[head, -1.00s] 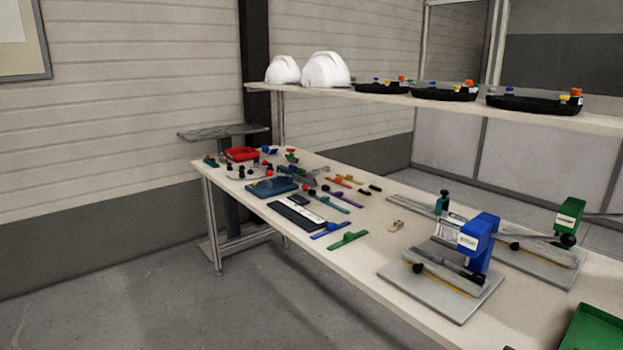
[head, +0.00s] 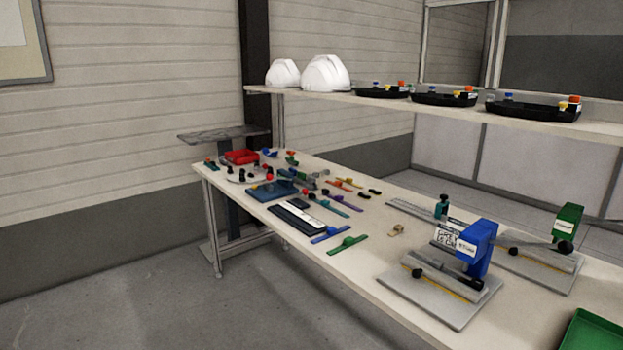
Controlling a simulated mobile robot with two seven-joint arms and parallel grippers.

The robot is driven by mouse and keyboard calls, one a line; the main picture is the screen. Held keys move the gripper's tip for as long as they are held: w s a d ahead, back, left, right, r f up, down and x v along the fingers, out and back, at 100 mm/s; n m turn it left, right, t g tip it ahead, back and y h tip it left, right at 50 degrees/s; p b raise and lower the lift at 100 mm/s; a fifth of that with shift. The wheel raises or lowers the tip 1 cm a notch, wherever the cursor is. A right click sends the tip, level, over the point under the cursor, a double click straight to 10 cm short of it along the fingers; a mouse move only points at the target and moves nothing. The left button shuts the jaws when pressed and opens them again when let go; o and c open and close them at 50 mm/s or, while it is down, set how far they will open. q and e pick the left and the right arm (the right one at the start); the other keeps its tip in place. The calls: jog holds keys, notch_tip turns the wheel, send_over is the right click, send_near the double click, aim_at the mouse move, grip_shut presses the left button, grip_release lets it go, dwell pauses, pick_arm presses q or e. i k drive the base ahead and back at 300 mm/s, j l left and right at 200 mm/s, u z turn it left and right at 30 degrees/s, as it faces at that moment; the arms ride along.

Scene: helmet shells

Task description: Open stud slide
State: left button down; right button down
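I cannot tell for sure which part is the stud slide. A fixture with a blue block (head: 478,247) stands at the table's front right; a grey bar with a black knob lies across its grey plate (head: 433,303). Behind it is a similar fixture with a green block (head: 568,222), also with a bar and black knob. A long grey rail (head: 410,210) with a teal upright piece (head: 441,207) lies behind the blue block, which partly hides that area. The labels are too small to read. Neither of my grippers is in view.
The long table (head: 345,270) holds several coloured small parts, a red tray (head: 240,157) at its far end and a green tray (head: 592,335) at front right. A shelf above carries two white helmet shells (head: 325,73) and several black trays (head: 533,110). The floor at front left is clear.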

aim_at(419, 267)
jog(key=i+j, duration=0.75)
jog(key=j+z, duration=0.05)
